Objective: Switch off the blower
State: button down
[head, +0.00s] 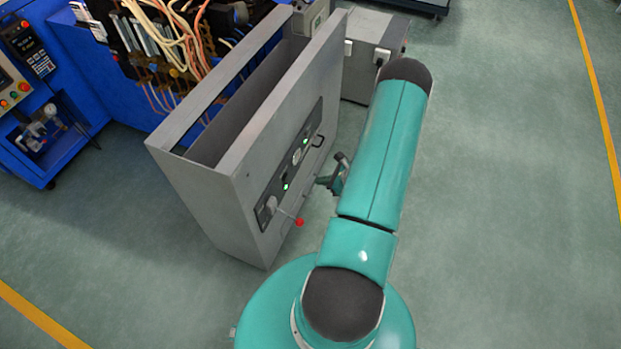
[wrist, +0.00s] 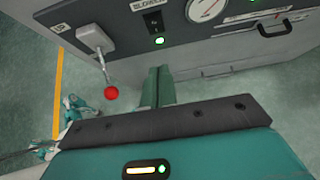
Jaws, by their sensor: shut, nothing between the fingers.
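The blower switch (wrist: 154,22) is a small black switch under a BLOWER label (wrist: 148,4) on the dark control panel in the wrist view. A green light (wrist: 159,41) glows just below it. In the head view the panel (head: 291,165) is on the side of a grey cabinet, with green lights showing on it. My gripper (wrist: 157,72) is shut and empty, with its green fingers pointing at the panel below the switch and light. In the head view my gripper (head: 323,181) is close to the panel, partly hidden by my arm. I cannot tell whether the fingertips touch the cabinet.
A lever with a red ball (wrist: 112,93) sticks out left of the fingers; the ball also shows in the head view (head: 299,222). A round gauge (wrist: 207,8) and a black handle (wrist: 272,26) are to the right. Open green floor (head: 500,200) lies right of my arm.

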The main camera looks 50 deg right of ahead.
aim_at(286, 179)
jog(key=w+a+f, duration=0.3)
jog(key=w+f, duration=0.2)
jog(key=w, duration=0.5)
jog(key=shift+w+a, duration=0.25)
jog(key=shift+a, duration=0.15)
